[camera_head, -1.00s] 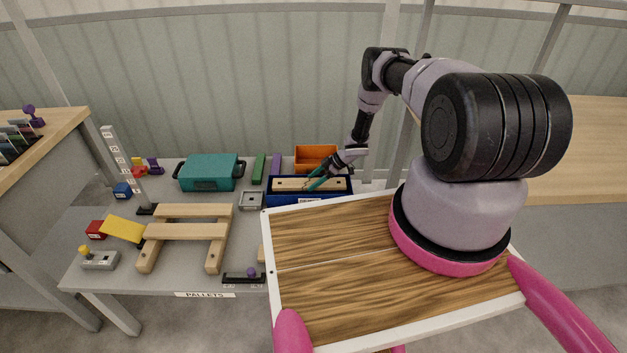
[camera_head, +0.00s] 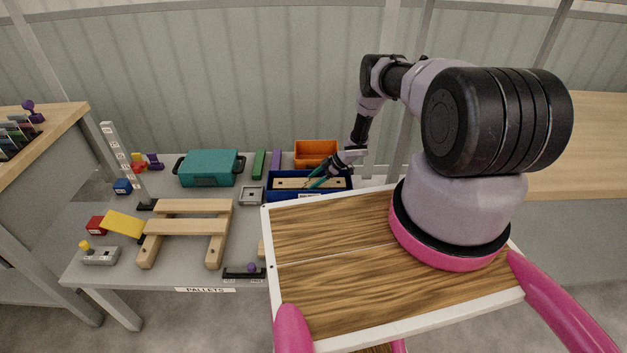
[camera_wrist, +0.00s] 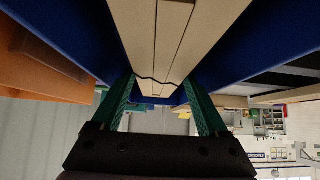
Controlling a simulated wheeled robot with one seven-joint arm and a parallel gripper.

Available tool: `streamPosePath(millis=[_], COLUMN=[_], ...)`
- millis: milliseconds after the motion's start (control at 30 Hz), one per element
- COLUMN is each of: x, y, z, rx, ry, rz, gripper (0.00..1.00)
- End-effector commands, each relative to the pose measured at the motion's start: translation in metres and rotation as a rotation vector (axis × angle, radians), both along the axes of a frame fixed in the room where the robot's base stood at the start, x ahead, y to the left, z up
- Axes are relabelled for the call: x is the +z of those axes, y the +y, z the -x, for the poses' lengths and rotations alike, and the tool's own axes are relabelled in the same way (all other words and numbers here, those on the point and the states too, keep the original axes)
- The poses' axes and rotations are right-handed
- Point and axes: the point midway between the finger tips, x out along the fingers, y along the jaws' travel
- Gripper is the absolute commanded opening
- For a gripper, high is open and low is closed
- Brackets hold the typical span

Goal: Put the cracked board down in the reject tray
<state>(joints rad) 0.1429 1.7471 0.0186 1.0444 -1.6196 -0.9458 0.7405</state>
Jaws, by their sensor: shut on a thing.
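The cracked board (camera_head: 290,184) is a pale wooden plank lying lengthwise within the outline of a blue tray (camera_head: 312,200) at the back right of the grey table. In the wrist view the board (camera_wrist: 176,40) shows a dark jagged crack across it, with blue tray walls (camera_wrist: 70,30) on both sides. My gripper (camera_head: 321,180) has teal fingers, closed on the board near its middle; in the wrist view the gripper (camera_wrist: 158,98) has one finger on each side. I cannot tell whether the board's underside touches the tray floor. The tray's front label is unreadable.
An orange bin (camera_head: 316,152) stands right behind the blue tray. A small grey tray (camera_head: 251,195), green and purple bars, a teal case (camera_head: 209,169) and a wooden pallet frame (camera_head: 187,229) are to the left. My own wood-topped base hides the table's right front.

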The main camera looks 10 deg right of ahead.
Motion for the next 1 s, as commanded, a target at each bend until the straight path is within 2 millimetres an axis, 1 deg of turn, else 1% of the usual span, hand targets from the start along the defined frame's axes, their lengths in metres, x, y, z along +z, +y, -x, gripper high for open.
streamPosePath(millis=[833, 867, 900, 1000], x=[-0.021, -0.021, -0.021, -0.021], y=[0.000, 0.000, 0.000, 0.000], z=[0.000, 0.000, 0.000, 0.000], rx=[0.000, -0.001, 0.000, -0.001], ry=[0.000, -0.001, 0.000, 0.001], rz=[0.000, 0.000, 0.000, 0.000], gripper=[0.10, 0.84, 1.00, 1.00])
